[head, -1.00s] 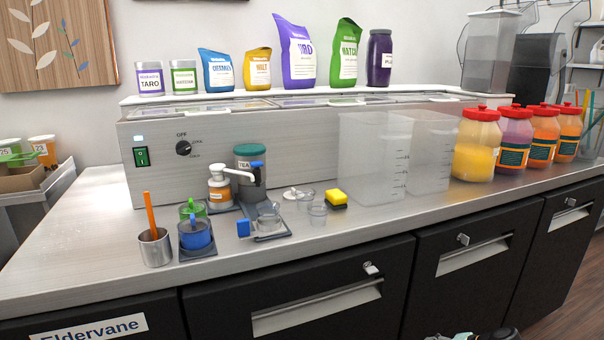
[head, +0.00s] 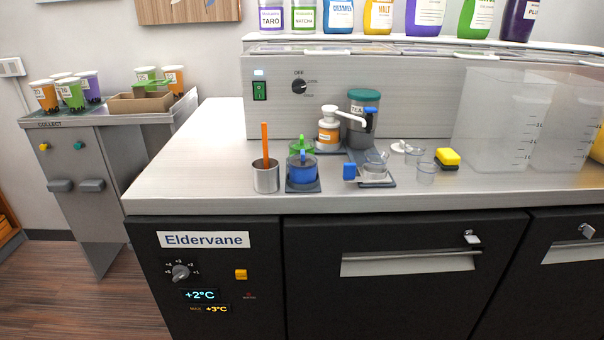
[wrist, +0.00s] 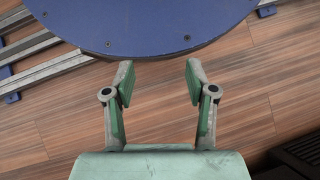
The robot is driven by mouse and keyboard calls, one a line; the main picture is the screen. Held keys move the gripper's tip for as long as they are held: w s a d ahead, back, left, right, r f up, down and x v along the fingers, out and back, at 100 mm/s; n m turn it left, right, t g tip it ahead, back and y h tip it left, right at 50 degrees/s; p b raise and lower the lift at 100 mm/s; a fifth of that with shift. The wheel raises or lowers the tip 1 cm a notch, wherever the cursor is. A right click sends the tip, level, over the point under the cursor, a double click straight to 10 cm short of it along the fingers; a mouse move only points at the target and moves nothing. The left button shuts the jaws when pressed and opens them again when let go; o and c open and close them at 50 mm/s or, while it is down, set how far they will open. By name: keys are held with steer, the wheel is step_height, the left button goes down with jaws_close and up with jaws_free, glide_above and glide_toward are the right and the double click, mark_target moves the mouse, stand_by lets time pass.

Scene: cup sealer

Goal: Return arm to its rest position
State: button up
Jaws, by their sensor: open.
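My gripper (wrist: 158,82) shows in the wrist view with its two fingers spread apart and nothing between them. It hangs over the wooden floor (wrist: 262,75), beside a round blue plate (wrist: 140,22) at the top of that view. The head view does not show my gripper or arm.
The counter (head: 190,170) holds a steel cup with an orange stick (head: 266,178), a blue container (head: 303,172), a pump bottle (head: 329,132), a yellow sponge (head: 448,157) and clear bins (head: 490,120). A collect stand (head: 90,150) with several cups stands at left. Open floor lies between.

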steer(key=s+a+f+n+g+h, duration=0.2)
steer(key=s+a+n, duration=0.1)
steer(key=s+a, duration=0.3)
steer(key=w+r+t+p, duration=0.2)
steer(key=w+r+p, duration=0.1)
steer(key=r+p, duration=1.3)
steer(key=p, duration=0.3)
steer(key=shift+d+t, duration=0.4)
steer(key=shift+d+f, duration=0.1)
stand_by(0.8)
